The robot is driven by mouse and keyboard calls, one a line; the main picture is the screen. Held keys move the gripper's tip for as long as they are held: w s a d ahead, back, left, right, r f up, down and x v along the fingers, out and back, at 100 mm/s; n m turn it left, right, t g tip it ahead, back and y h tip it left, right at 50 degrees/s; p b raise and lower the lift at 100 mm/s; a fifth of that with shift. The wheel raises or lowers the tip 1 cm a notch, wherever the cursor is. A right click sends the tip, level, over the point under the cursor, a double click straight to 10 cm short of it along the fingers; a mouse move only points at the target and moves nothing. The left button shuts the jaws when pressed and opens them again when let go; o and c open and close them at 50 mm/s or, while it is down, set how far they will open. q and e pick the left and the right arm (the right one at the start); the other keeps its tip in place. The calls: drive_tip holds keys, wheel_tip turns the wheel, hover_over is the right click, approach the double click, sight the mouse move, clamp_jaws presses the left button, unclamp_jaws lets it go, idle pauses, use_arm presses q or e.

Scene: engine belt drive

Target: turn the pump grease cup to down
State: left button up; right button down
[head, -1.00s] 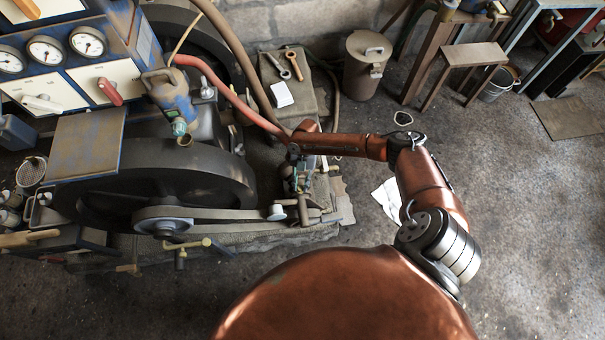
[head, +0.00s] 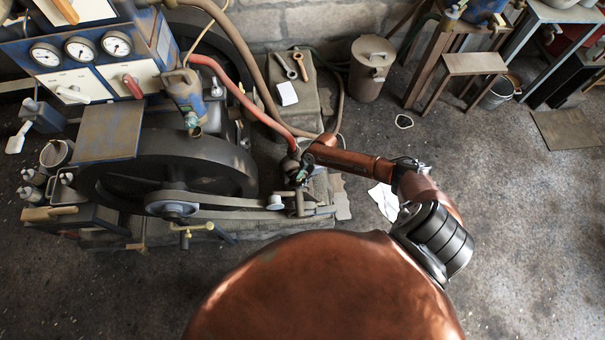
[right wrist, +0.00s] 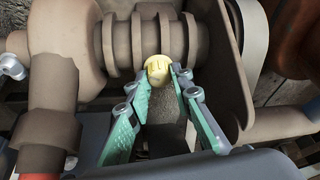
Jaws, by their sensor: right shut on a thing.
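The pump grease cup (right wrist: 158,68) is a small yellow, brass-like knob below a ribbed grey-brown pipe fitting in the right wrist view. My right gripper (right wrist: 164,76) is shut on it, its fingertips on both sides of the cup and its teal finger pads spreading back toward the camera. In the head view my right gripper (head: 298,173) is at the pump, right of the large flywheel. The cup is hidden there by the gripper and the pipes. Which way the cup points is hard to tell. My left gripper is not in view.
A dark flywheel (head: 170,172) with a belt stands left of the gripper. A red hose (head: 237,93) and a brown pipe (head: 258,68) run down to the pump. The floor to the right is mostly clear.

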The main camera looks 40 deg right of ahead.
drive_tip(key=shift+r+m+p, duration=0.2)
drive_tip(key=shift+m+p, duration=0.4)
drive_tip(key=shift+m, duration=0.2)
drive_tip(key=m+t+p, duration=0.1)
drive_tip(key=m+p, duration=0.2)
drive_tip(key=m+t+h+p, duration=0.1)
drive_tip(key=m+p, duration=0.1)
drive_tip(key=m, duration=0.1)
drive_tip(key=shift+s+a+h+p, duration=0.15)
drive_tip(key=shift+h+p, duration=0.15)
drive_tip(key=shift+p, duration=0.1)
drive_tip(key=m+h+p, duration=0.1)
drive_tip(key=m+p, duration=0.1)
drive_tip(key=m, duration=0.1)
drive_tip(key=shift+s+t, duration=0.1)
drive_tip(key=shift+t, duration=0.3)
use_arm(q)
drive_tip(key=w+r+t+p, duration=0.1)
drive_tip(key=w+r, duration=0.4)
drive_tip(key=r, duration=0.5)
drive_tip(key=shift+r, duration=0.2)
use_arm(e)
drive_tip(key=shift+f+m+h, duration=0.15)
drive_tip(key=shift+m+h, duration=0.25)
drive_tip(key=shift+m, duration=0.5)
drive_tip(key=c, duration=1.7)
unclamp_jaws()
drive_tip(key=v, duration=1.2)
drive_tip(key=shift+s+f, duration=0.1)
drive_tip(key=shift+s, duration=0.05)
